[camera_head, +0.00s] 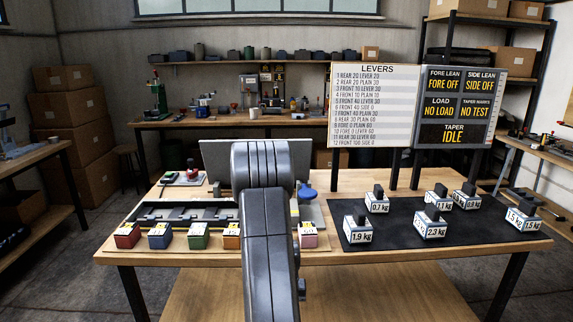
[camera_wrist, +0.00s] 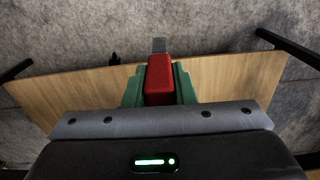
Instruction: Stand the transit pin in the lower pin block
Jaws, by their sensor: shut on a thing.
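In the wrist view my gripper (camera_wrist: 160,92) has its green fingers shut on a red grip with a flat grey end, which looks to be the transit pin (camera_wrist: 159,76). The grey end points away from the wrist, and a wooden surface and grey floor show beyond it. In the head view my arm covers the middle of the bench, and the gripper and pin are hidden behind it. A grey machine (camera_head: 217,158) with a blue knob (camera_head: 307,191) stands partly behind my arm. I cannot pick out the lower pin block in either view.
Several coloured blocks (camera_head: 160,236) line the bench front before a grey slotted rack (camera_head: 182,215). Several labelled weights (camera_head: 431,226) stand on a black mat (camera_head: 395,205) at right. A lever list (camera_head: 372,105) and a status board (camera_head: 459,107) stand behind. A small red-knobbed device (camera_head: 190,176) sits at left.

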